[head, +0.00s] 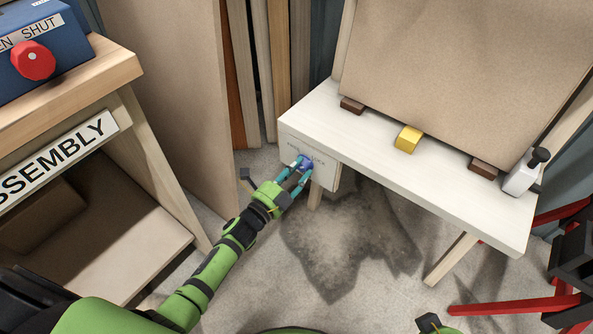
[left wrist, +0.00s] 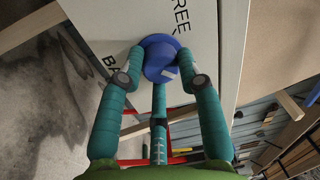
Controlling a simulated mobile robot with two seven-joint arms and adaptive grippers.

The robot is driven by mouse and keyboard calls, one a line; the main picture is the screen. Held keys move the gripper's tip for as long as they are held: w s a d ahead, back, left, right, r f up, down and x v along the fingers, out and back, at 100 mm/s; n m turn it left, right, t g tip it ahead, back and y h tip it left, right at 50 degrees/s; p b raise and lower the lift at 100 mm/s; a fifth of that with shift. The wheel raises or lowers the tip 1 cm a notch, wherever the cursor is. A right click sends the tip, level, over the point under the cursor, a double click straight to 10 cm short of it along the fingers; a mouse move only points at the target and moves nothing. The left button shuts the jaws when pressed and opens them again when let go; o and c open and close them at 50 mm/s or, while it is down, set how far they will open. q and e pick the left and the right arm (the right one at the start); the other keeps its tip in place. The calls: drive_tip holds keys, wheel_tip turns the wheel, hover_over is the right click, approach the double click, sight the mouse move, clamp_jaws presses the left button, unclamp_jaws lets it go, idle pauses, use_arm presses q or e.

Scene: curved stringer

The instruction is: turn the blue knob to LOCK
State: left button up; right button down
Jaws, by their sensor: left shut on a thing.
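The blue knob (head: 305,163) sits on the white front panel (head: 325,174) at the left end of the white table. In the left wrist view the knob (left wrist: 161,52) is round, with a small pale mark on its face. Beside it on the panel are the printed letters "REE" and "BA"; the rest of the lettering is hidden. My left gripper (head: 298,170) has its teal fingers on either side of the knob and is shut on it. The head view is too small to read the panel's labels. My right gripper's fingers are not seen.
The white table (head: 440,190) bears a tilted tan board (head: 460,60), a yellow block (head: 408,138), brown blocks and a white bottle (head: 525,172). At left stands a wooden bench with a blue box and red knob (head: 33,60). Red legs (head: 510,304) stand at right.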

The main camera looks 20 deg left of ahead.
use_arm(q)
drive_tip(key=shift+d+r, duration=0.3)
drive_tip(key=o, duration=1.1)
drive_tip(key=shift+o, duration=0.2)
drive_tip(key=shift+f, duration=0.15)
drive_tip(key=shift+s+a+f, duration=0.1)
drive_tip(key=shift+a, duration=0.05)
drive_tip(key=shift+s+a, duration=0.15)
drive_tip(key=shift+s, duration=0.2)
drive_tip(key=v, duration=1.1)
